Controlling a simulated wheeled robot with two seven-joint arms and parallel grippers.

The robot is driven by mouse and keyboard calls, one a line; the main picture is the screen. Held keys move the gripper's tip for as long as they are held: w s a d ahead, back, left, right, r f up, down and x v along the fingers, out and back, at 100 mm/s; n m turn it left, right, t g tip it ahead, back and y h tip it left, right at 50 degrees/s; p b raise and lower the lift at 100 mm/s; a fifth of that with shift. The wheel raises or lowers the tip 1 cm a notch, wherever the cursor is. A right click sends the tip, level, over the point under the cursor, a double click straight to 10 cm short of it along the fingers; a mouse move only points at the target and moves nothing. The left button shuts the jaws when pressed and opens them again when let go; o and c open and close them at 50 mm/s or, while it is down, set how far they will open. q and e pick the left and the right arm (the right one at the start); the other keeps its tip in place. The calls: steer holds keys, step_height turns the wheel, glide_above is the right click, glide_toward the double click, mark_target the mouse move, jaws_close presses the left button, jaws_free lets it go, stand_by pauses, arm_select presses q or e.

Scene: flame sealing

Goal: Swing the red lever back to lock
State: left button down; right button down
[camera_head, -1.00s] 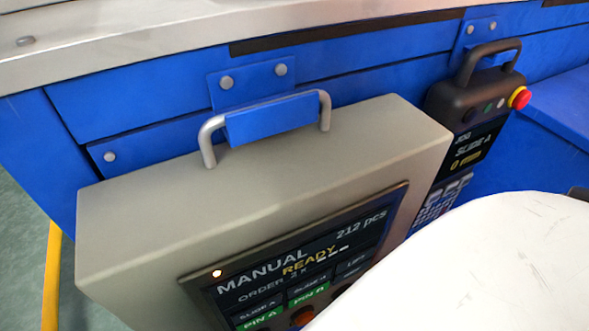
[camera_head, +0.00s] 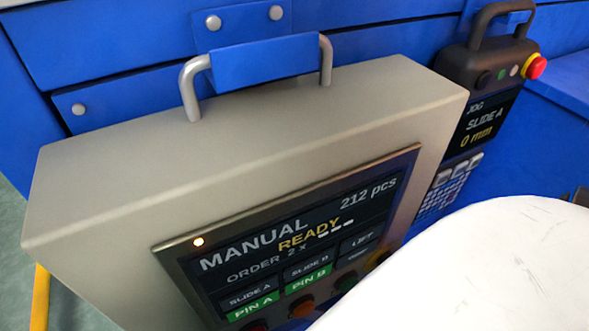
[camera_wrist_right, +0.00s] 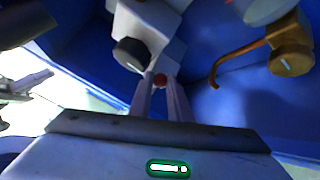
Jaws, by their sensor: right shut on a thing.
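My right gripper (camera_wrist_right: 160,85) shows in the right wrist view, its two pale fingers reaching up from the bottom centre. It is shut on a small round red end (camera_wrist_right: 161,81), which looks like the tip of the red lever. The rest of the lever cannot be made out. A light grey block with a black knob (camera_wrist_right: 130,54) is just beyond the fingertips. The head view shows neither the lever nor a gripper. My left gripper is not in view.
A grey control box (camera_head: 250,125) with a MANUAL / READY screen (camera_head: 300,235) fills the middle of the head view. A black pendant (camera_head: 485,75) with a red button hangs at right. In the wrist view, a brass part with a bent tube (camera_wrist_right: 290,45) is at right.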

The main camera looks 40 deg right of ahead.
steer(key=shift+f, duration=0.3)
steer(key=c, duration=1.6)
jaws_free()
steer(key=shift+c, duration=0.2)
steer(key=v, duration=1)
steer(key=shift+s, duration=0.1)
